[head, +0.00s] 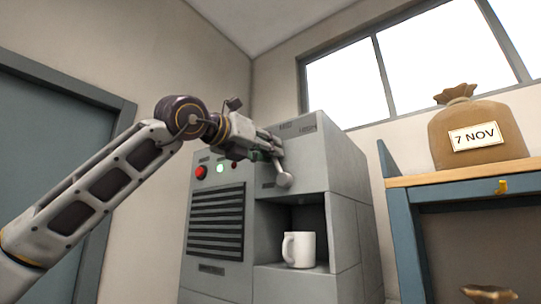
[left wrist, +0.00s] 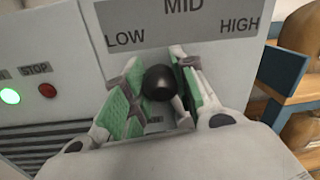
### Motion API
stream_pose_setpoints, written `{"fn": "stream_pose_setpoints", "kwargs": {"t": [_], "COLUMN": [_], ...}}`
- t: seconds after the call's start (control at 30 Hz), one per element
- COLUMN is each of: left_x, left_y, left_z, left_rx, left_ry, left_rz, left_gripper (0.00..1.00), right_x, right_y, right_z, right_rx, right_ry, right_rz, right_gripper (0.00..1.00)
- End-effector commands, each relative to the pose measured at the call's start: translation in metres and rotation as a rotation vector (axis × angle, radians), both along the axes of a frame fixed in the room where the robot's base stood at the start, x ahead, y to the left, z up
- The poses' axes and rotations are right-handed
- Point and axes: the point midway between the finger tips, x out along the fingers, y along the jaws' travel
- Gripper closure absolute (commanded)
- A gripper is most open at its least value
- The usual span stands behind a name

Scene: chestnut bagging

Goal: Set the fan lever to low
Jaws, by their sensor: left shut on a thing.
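The fan lever's black knob (left wrist: 160,83) sits between the two green-padded fingers of my left gripper (left wrist: 158,98), which is shut on it. In the left wrist view the knob stands below MID on the grey label plate (left wrist: 180,28), between LOW at left and HIGH at right. Its exact setting is hard to tell. In the head view my left gripper (head: 266,150) reaches the upper front of the grey machine (head: 300,140). The black knob cannot be made out there. My right gripper is not in view.
A lit green button (left wrist: 10,96) and a red button (left wrist: 47,90) are left of the lever. A white mug (head: 299,250) stands in the machine's alcove below. A blue workbench (head: 405,235) with a sack (head: 476,130) labelled 7 NOV stands to the right.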

Motion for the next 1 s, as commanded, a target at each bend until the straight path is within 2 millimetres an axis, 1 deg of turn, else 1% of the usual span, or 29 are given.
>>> {"fn": "stream_pose_setpoints", "kwargs": {"t": [0.03, 0.1, 0.4, 0.67, 0.9, 1.0], "left_x": [0.001, 0.003, 0.009, 0.013, 0.014, 0.015], "left_y": [0.002, 0.005, 0.013, 0.018, 0.019, 0.019], "left_z": [-0.003, -0.004, -0.009, -0.013, -0.014, -0.015], "left_rx": [-0.022, -0.05, -0.162, -0.156, -0.153, -0.153], "left_ry": [0.012, 0.033, 0.113, 0.111, 0.113, 0.113], "left_rz": [0.001, 0.001, 0.001, 0.003, 0.004, 0.005], "left_gripper": [1.0, 1.0, 1.0, 1.0, 1.0, 1.0], "right_x": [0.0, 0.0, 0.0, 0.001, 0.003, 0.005], "right_y": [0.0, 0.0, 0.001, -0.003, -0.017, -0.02], "right_z": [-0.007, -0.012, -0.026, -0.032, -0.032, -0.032], "right_rx": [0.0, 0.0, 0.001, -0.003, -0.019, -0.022], "right_ry": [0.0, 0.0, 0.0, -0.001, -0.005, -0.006], "right_rz": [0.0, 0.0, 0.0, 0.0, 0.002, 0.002], "right_gripper": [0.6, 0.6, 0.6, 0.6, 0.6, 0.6]}}
